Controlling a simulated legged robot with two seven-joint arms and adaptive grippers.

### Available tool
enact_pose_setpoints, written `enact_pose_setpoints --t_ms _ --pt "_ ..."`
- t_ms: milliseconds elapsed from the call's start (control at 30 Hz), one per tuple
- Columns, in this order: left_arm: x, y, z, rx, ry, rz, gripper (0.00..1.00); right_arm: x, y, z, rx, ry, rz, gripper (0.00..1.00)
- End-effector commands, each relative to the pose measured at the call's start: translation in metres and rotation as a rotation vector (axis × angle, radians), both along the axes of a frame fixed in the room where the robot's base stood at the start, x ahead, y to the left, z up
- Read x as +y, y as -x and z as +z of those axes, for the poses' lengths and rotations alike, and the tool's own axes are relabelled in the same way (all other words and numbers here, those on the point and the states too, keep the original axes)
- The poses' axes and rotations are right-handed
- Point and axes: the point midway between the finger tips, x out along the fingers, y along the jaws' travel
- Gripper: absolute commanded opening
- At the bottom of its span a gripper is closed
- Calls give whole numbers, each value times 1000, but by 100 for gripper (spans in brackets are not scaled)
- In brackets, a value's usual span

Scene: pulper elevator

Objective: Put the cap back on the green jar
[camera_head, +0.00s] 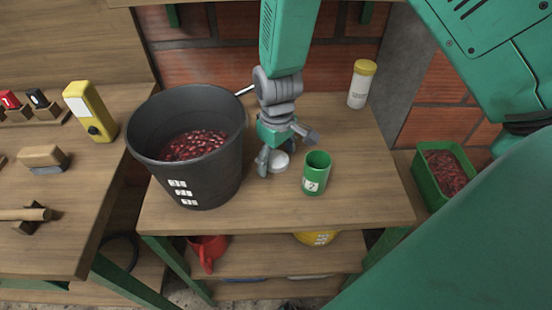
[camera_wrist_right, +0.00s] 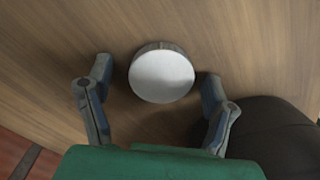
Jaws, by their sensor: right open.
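The green jar (camera_head: 316,173) stands upright and open on the wooden table, with a white label on its front. The cap (camera_head: 279,162) is a white disc lying on the table just left of the jar. In the right wrist view the cap (camera_wrist_right: 162,75) lies flat, just beyond and between the fingertips. My right gripper (camera_head: 286,147) points down at the cap from above, partly covering it in the head view. My left gripper is not in view.
A black bucket (camera_head: 150,115) of red berries stands close left of the right gripper. A yellow-lidded white bottle (camera_head: 360,85) stands at the back right of the table (camera_head: 370,205). A green crate (camera_head: 432,185) of berries sits to the right. The table right of the jar is clear.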

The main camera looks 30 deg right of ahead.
Motion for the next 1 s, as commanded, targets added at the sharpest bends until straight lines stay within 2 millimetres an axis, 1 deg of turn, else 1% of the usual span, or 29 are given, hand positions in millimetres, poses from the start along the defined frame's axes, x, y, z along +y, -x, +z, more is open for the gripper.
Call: enact_pose_setpoints --t_ms 100,167,200,233,267,567,667,767,1000 --pt "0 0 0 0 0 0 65 0 0 0 1 0 0 75" --pt "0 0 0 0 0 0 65 0 0 0 1 0 0 61" --pt "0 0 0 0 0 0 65 0 0 0 1 0 0 52" --pt "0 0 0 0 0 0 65 0 0 0 1 0 0 45" --pt "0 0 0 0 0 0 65 0 0 0 1 0 0 42" --pt "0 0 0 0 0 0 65 0 0 0 1 0 1 41" --pt "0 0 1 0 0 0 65 0 0 6 0 0 1 41" --pt "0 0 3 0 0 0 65 0 -1 21 -3 0 2 41" --pt "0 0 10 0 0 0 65 0 -1 70 -3 0 2 41"
